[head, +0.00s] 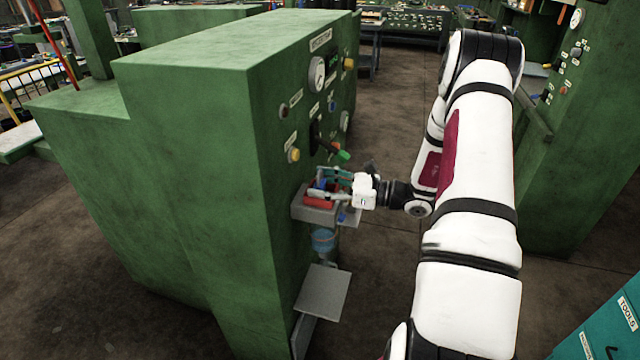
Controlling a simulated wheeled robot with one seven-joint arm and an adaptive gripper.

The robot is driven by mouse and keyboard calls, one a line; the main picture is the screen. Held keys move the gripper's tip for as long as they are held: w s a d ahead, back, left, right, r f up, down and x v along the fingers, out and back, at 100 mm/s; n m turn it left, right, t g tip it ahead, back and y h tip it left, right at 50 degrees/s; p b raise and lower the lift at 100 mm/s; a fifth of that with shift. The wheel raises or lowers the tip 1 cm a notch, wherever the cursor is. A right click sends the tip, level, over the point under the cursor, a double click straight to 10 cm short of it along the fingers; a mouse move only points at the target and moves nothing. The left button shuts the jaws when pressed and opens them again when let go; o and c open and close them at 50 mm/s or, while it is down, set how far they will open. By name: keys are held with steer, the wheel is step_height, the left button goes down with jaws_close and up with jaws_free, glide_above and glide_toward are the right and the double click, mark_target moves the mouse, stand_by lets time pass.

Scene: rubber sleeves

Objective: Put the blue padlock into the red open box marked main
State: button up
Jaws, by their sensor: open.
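My gripper (328,184) is at the small grey shelf on the front of the green machine. It is open, with its fingers pointing left towards the machine. A red box (319,201) sits on the shelf, right at the fingers and partly covered by them. A small blue thing (322,184) shows between the fingers, over or in the red box. It may be the blue padlock, but it is too small to be sure. Another small blue patch (342,217) shows at the shelf's right side. I cannot read any marking on the box.
The grey shelf (299,207) juts from the green machine (190,140). A blue cylindrical thing (323,240) and a lower grey plate (323,291) are below. Floor right of the machine is clear.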

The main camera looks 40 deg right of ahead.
steer(key=v, duration=1.1)
steer(key=shift+s, duration=0.3)
steer(key=shift+d, duration=0.15)
steer(key=s+a+r+n+g+h, duration=0.1)
steer(key=s+a+r+n+g, duration=0.1)
steer(key=a+r+n+g, duration=0.65)
steer(key=s+a+r+n+g, duration=0.1)
steer(key=a+r+n+g, duration=0.3)
steer(key=a, duration=0.8)
steer(key=s+a+r+n+t+h, duration=0.2)
steer(key=s+r+n+h, duration=0.3)
steer(key=n, duration=0.3)
steer(key=s+a+r+n+t+h, duration=0.2)
steer(key=s+a+r+n+h, duration=0.2)
steer(key=s+n, duration=0.3)
steer(key=shift+s+a+r+n+h, duration=0.25)
steer(key=shift+s+r+n+h, duration=0.1)
steer(key=shift+s+r+h, duration=0.25)
steer(key=shift+s+f, duration=0.1)
